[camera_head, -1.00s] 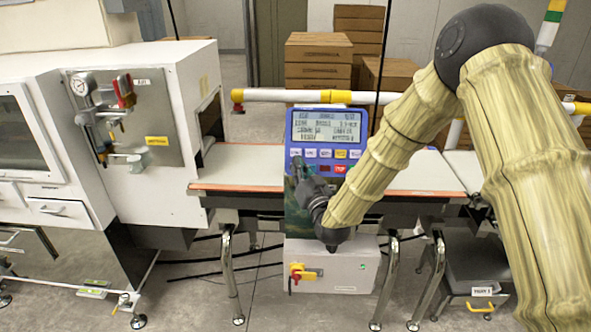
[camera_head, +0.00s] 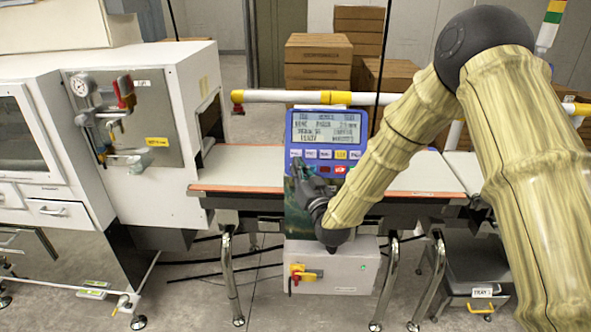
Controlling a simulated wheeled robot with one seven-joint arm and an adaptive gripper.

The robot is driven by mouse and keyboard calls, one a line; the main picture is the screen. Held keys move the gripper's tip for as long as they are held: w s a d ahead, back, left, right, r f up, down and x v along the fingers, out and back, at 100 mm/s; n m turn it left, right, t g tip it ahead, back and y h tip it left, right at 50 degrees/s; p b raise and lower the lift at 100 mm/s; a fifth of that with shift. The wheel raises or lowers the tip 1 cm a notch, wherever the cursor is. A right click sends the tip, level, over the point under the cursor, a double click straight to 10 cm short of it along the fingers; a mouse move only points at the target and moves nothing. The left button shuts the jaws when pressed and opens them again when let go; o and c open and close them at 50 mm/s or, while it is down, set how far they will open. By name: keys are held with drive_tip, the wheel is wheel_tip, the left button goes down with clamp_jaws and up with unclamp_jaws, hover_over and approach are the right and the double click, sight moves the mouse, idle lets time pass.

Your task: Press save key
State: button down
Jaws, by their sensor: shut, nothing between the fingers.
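The blue control panel (camera_head: 327,142) stands at the middle of the belt, with a lit text display (camera_head: 326,128) at its top. Below the display is a row of keys (camera_head: 326,154), most pale and one yellow. Two red keys (camera_head: 332,169) show under that row. The key labels are too small to read, so I cannot tell which one is save. My gripper (camera_head: 297,164) is shut and empty, its tip at the lower left of the panel, by the left end of the key row. I cannot tell whether it touches a key. The gripper hides part of the panel's lower left.
The belt (camera_head: 245,166) runs behind and beside the panel. A white machine (camera_head: 185,100) with a gauge and valve plate stands at left. A grey box (camera_head: 335,272) with a red and yellow switch sits below. Brown cartons (camera_head: 318,62) are stacked behind a white and yellow rail (camera_head: 290,96).

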drive_tip(key=shift+w+f, duration=0.15)
drive_tip(key=shift+w+b, duration=0.25)
drive_tip(key=shift+b, duration=0.2)
drive_tip(key=shift+w+f+b, duration=0.25)
drive_tip(key=shift+w+b, duration=0.1)
idle(0.9)
drive_tip(key=shift+s, duration=0.1)
drive_tip(key=shift+s+r, duration=0.4)
drive_tip(key=shift+s, duration=0.25)
drive_tip(key=shift+s, duration=0.1)
drive_tip(key=shift+s+r+p, duration=0.1)
drive_tip(key=shift+s+r, duration=0.3)
drive_tip(key=shift+s, duration=0.3)
drive_tip(key=shift+s+r+p, duration=0.15)
drive_tip(key=shift+s+r, duration=0.2)
drive_tip(key=shift+s, duration=0.4)
drive_tip(key=shift+s+r+p, duration=0.1)
drive_tip(key=shift+s+r, duration=0.3)
drive_tip(key=shift+s, duration=0.3)
